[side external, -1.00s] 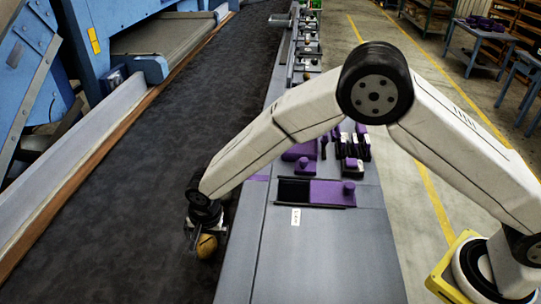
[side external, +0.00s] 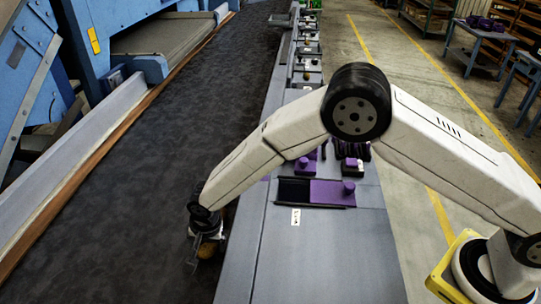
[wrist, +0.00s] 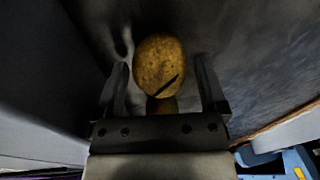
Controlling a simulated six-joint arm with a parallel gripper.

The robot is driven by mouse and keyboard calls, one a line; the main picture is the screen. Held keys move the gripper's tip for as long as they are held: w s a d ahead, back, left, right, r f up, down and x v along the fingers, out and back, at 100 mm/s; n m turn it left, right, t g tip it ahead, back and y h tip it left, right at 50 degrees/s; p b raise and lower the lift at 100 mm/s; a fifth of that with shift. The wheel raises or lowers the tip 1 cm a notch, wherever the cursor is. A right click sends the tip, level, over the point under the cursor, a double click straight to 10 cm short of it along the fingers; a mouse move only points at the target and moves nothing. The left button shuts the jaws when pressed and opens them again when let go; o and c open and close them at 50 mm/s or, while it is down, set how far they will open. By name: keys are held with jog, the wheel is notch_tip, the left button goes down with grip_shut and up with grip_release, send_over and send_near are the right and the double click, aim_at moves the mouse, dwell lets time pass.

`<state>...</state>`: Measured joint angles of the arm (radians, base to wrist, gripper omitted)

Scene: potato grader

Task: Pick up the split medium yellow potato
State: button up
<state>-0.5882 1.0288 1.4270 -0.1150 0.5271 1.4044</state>
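The yellow potato (wrist: 159,62) lies on the dark belt and shows a dark slanting split on its near side in the wrist view. My gripper (wrist: 161,78) is open, with one finger on each side of the potato. A gap shows between each finger and the potato, so it is not gripped. In the side view the potato (side external: 207,251) is partly hidden by my gripper (side external: 207,241), which is low over the belt near its right edge.
A wood-edged rail (side external: 75,200) borders the belt's left.

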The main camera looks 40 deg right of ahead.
jog(key=c, duration=1)
jog(key=shift+r, duration=0.15)
jog(key=shift+r, duration=4.85)
jog(key=d+r+m, duration=0.1)
jog(key=d, duration=0.3)
jog(key=d+r+m, duration=0.1)
jog(key=d+m, duration=0.1)
jog(key=d, duration=0.3)
jog(key=d+r+m, duration=0.1)
jog(key=d, duration=0.3)
jog(key=shift+w+d+r+m+h, duration=0.15)
jog(key=shift+d+m+h, duration=0.2)
jog(key=shift+m+h, duration=0.05)
jog(key=s+d+r+m, duration=0.2)
jog(key=s+d+m, duration=0.1)
jog(key=d, duration=0.7)
jog(key=shift+s+d+m+h, duration=0.3)
jog(key=shift+d+m, duration=0.1)
jog(key=shift+m, duration=0.2)
